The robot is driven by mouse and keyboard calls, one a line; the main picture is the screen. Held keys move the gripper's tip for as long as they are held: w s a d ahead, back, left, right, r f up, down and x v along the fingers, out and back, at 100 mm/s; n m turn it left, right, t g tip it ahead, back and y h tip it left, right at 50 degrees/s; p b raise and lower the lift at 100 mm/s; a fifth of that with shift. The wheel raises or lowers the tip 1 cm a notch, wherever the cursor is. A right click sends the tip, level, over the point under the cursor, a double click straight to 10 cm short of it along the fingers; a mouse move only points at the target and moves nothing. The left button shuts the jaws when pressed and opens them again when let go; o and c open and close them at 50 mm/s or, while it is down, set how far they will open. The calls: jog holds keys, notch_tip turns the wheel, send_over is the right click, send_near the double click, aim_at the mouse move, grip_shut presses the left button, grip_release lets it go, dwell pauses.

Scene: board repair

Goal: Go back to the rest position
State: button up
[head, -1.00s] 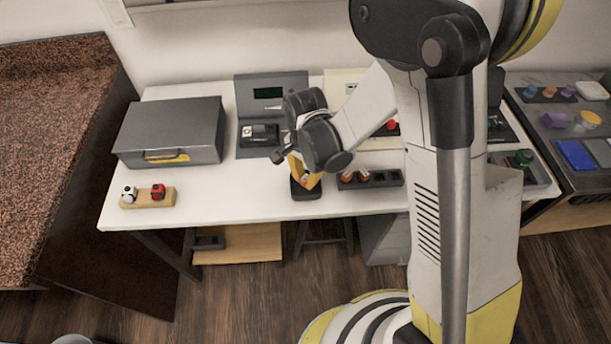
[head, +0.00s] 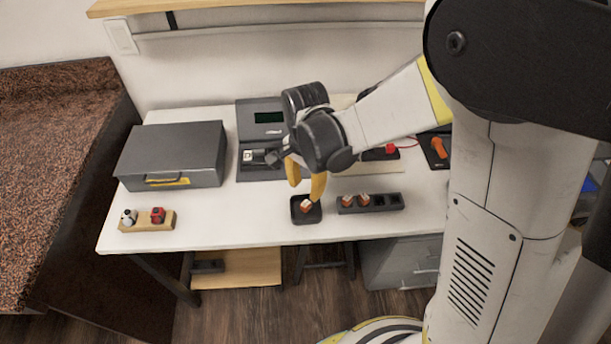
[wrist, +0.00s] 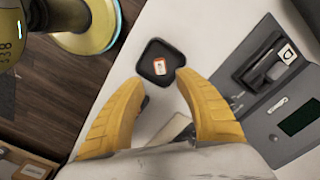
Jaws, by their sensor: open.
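My gripper (head: 305,182) has yellow fingers that are apart and empty. It hangs above the white table, just behind and over a small black tray (head: 297,217). An orange and white piece (head: 306,205) lies in that tray. In the wrist view the two fingers (wrist: 160,88) point toward the tray (wrist: 148,58), and the piece (wrist: 160,66) lies clear of the fingertips.
A long black holder (head: 378,208) with two similar pieces and free slots stands right of the tray. A grey case (head: 172,155), a wooden block (head: 147,222) with a white and a red item, and a grey device with a dark screen (head: 268,117) share the table (head: 230,222).

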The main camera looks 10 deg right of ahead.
jog(key=s+d+r+n+t, duration=0.3)
jog(key=s+d+r+n, duration=0.1)
jog(key=r, duration=0.4)
jog(key=s+d+r+n+t, duration=0.4)
jog(key=s+d+r+n, duration=0.1)
jog(key=d+r, duration=0.3)
jog(key=shift+s+d+r, duration=0.35)
jog(key=shift+s+d, duration=0.4)
jog(key=shift+s, duration=0.15)
dwell(1.2)
